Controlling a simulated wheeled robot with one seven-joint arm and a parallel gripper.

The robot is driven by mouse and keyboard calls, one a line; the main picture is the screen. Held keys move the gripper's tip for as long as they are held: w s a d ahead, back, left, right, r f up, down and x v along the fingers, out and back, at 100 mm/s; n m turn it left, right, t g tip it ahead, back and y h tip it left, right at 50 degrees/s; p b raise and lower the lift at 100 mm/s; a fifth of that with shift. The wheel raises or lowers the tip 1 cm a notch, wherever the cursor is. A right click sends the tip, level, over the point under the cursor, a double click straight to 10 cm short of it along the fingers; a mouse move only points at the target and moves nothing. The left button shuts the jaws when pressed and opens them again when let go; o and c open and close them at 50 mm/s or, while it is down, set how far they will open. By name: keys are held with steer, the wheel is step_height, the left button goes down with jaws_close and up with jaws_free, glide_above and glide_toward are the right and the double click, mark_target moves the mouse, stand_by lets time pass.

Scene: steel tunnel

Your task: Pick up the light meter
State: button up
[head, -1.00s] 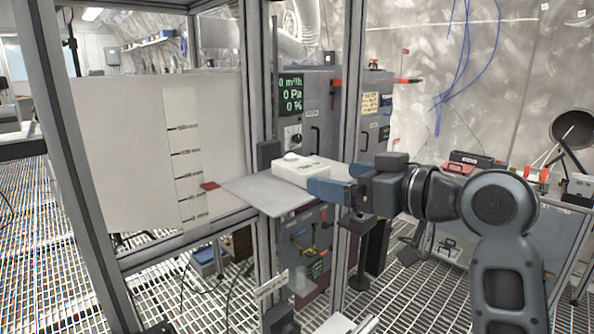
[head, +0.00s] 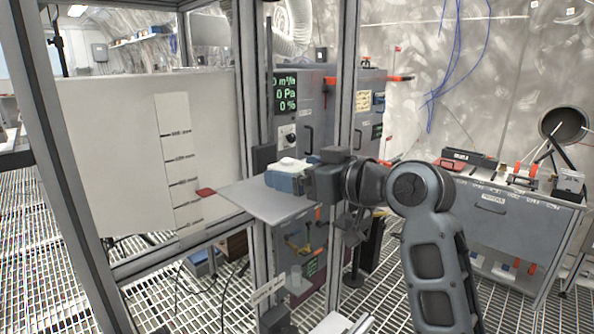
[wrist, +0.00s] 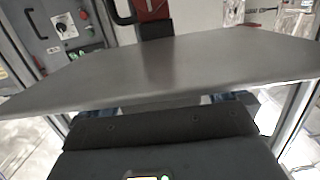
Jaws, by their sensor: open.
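The light meter (head: 292,162) is a small white box with a rounded top piece, on a grey shelf plate (head: 268,207) that juts out from the metal frame. My gripper (head: 284,176) has its blue fingers at the meter, and they hide most of its near side in the head view. The fingers are open. The plate (wrist: 170,62) spans the wrist view, with parts of the blue fingers low at either side. The meter is not clearly seen there, so I cannot tell whether a finger touches it.
Metal posts (head: 344,80) stand close behind my gripper and left of the plate. A grey cabinet (head: 314,115) with a green display stands behind. A workbench (head: 500,212) is at right.

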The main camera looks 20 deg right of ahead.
steer(key=shift+w+a+f, duration=0.1)
steer(key=shift+w+a, duration=0.05)
steer(key=shift+w, duration=0.2)
steer(key=c, duration=1.2)
steer(key=shift+o, duration=0.2)
